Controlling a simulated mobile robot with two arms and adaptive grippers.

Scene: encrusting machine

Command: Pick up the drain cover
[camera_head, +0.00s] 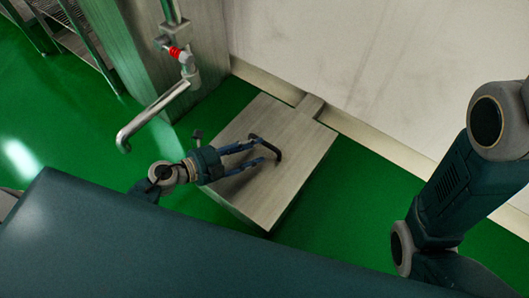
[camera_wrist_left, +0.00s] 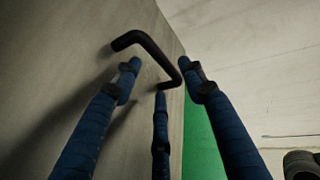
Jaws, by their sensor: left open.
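The drain cover (camera_head: 292,180) is a grey metal, box-like lid on the green floor against the wall. A bent black handle (camera_head: 279,154) stands on its top. My left gripper (camera_head: 263,150) is open, with its blue fingers reaching over the lid to the handle. In the left wrist view the handle (camera_wrist_left: 155,46) runs across between the spread fingertips (camera_wrist_left: 162,72). The fingers are not closed on it, and I cannot tell whether any of them touches it. My right arm shows at the right edge, but its gripper is out of view.
A bent metal pipe (camera_head: 157,112) with a red valve part (camera_head: 175,52) stands left of the cover, near my left wrist. A metal cabinet (camera_head: 140,45) and wire shelf (camera_head: 75,35) are behind it. The pale wall (camera_head: 380,70) rises behind the cover.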

